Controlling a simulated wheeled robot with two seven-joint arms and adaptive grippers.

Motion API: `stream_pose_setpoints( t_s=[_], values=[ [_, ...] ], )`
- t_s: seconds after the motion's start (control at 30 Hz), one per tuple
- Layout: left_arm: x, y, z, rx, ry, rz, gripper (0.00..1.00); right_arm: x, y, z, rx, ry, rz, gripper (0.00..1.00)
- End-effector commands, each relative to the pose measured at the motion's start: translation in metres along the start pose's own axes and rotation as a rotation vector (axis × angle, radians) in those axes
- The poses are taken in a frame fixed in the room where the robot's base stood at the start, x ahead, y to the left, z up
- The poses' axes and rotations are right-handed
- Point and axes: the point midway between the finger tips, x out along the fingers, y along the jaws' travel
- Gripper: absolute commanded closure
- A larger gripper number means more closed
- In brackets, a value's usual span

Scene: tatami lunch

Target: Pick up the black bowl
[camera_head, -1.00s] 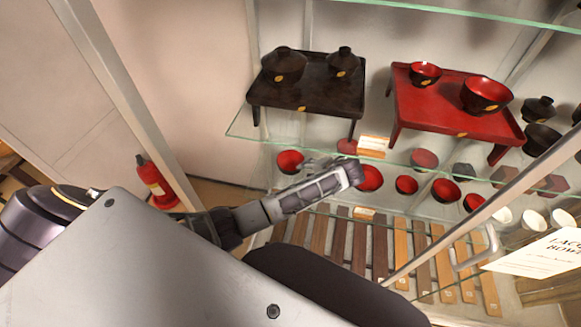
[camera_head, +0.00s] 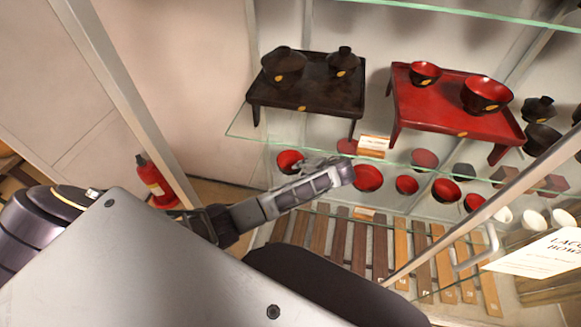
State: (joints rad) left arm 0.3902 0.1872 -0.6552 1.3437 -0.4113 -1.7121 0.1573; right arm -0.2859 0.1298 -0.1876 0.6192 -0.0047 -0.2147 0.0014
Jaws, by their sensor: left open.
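Dark lidded bowls stand on a black tray-table (camera_head: 310,98) on the glass shelf: a larger black bowl (camera_head: 284,66) at left and a smaller black bowl (camera_head: 343,64) at right. More dark bowls, one lidded (camera_head: 538,109) and one beside it (camera_head: 541,139), stand at the right edge. I cannot tell which black bowl the task means. My left gripper (camera_head: 340,172) is open, below and in front of the black tray-table, among the red bowls in the picture. Its fingers are small and hard to make out. My right gripper is out of view.
A red tray-table (camera_head: 450,105) holds red-lined bowls. Red bowls (camera_head: 368,178) line the level below, with wooden slats (camera_head: 357,245) under them. Metal frame posts (camera_head: 130,100) and glass edges bound the case. A fire extinguisher (camera_head: 154,180) stands at left.

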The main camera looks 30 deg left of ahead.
Motion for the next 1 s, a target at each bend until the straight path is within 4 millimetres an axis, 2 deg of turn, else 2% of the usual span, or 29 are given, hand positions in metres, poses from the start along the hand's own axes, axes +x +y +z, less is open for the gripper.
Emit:
stream_pose_setpoints(
  t_s=[0.2, 0.33, 0.87, 1.0],
  values=[
    [0.026, 0.0, 0.0, 0.001, -0.003, 0.0, 0.57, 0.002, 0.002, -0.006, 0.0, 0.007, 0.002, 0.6],
    [0.035, -0.001, 0.0, 0.001, -0.001, 0.0, 0.57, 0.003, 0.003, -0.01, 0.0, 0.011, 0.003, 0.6],
    [0.038, 0.0, 0.0, 0.001, 0.0, 0.0, 0.57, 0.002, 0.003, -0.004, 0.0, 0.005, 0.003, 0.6],
    [0.038, 0.0, 0.0, 0.001, 0.0, 0.0, 0.74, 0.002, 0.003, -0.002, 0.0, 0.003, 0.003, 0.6]
  ],
)
